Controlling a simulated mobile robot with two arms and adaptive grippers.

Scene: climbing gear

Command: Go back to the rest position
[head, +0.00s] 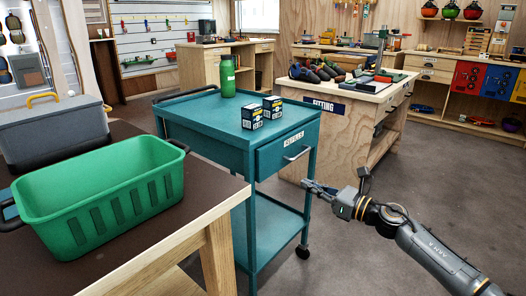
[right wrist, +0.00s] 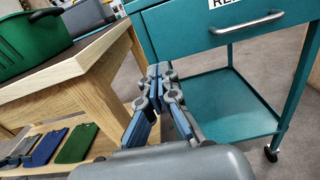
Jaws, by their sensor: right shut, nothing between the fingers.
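My right gripper (head: 332,192) reaches in from the lower right of the head view, beside the front right leg of the teal cart. In the right wrist view its fingers (right wrist: 160,72) are together and hold nothing. The gripper is in front of the cart, below the level of its drawer. My left gripper is not in the head view. The teal cart (head: 195,118) carries a green bottle (head: 228,77) and two dark boxes (head: 252,117) on its top. Its drawer (head: 286,152) looks closed.
A green basket (head: 105,205) and a grey cooler (head: 50,130) stand on the brown-topped table (head: 205,195) at left. A fitting bench (head: 335,125) with shoes stands behind the cart. Flat items lie on the table's lower shelf (right wrist: 105,150). The floor at right (head: 440,190) is clear.

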